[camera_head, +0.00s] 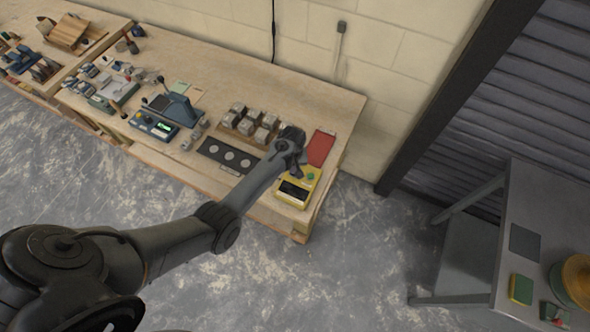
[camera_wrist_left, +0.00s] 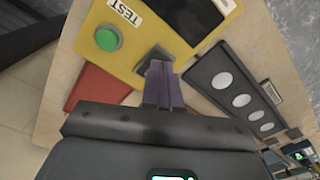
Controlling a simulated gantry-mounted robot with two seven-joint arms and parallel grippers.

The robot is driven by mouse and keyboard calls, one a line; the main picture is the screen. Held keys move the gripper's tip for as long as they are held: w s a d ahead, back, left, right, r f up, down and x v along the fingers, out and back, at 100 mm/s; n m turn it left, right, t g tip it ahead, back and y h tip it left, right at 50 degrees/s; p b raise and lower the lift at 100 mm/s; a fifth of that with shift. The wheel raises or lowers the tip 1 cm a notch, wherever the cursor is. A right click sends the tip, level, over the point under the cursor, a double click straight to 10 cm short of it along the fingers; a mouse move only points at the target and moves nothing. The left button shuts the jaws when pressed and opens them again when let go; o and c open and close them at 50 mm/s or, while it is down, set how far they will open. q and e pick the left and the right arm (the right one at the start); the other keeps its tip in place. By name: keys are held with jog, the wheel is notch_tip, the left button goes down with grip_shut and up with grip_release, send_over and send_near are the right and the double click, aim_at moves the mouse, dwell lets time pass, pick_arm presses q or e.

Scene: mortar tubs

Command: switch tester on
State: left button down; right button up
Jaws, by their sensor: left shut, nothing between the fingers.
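The yellow tester (camera_head: 283,199) lies at the right end of the wooden bench, with a dark display and a green button (camera_head: 310,177). In the left wrist view the tester (camera_wrist_left: 130,52) shows its TEST label, green button (camera_wrist_left: 108,39) and part of its dark display (camera_wrist_left: 190,12). My left gripper (camera_head: 299,161) is at the tester's far edge. In the left wrist view its fingers (camera_wrist_left: 160,72) are shut and empty, beside a small dark grey patch at the tester's edge. I cannot tell whether they touch it. My right gripper is out of view.
A red mat (camera_head: 321,146) lies beyond the tester. A dark strip with round discs (camera_head: 230,157) and a wooden tray of grey cubes (camera_head: 228,124) are left of it. A blue device (camera_head: 154,126) stands farther left. A metal table (camera_head: 480,270) stands apart at right.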

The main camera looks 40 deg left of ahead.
pick_arm(q)
jog(key=shift+f, duration=0.15)
jog(key=shift+f+b, duration=0.7)
jog(key=shift+f, duration=0.15)
dwell(0.4)
jog(key=shift+r, duration=0.15)
notch_tip(320, 180, up, 2)
jog(key=p, duration=0.2)
jog(key=shift+r+p, duration=0.1)
jog(key=shift+p, duration=0.2)
notch_tip(320, 180, up, 5)
jog(key=p, duration=0.5)
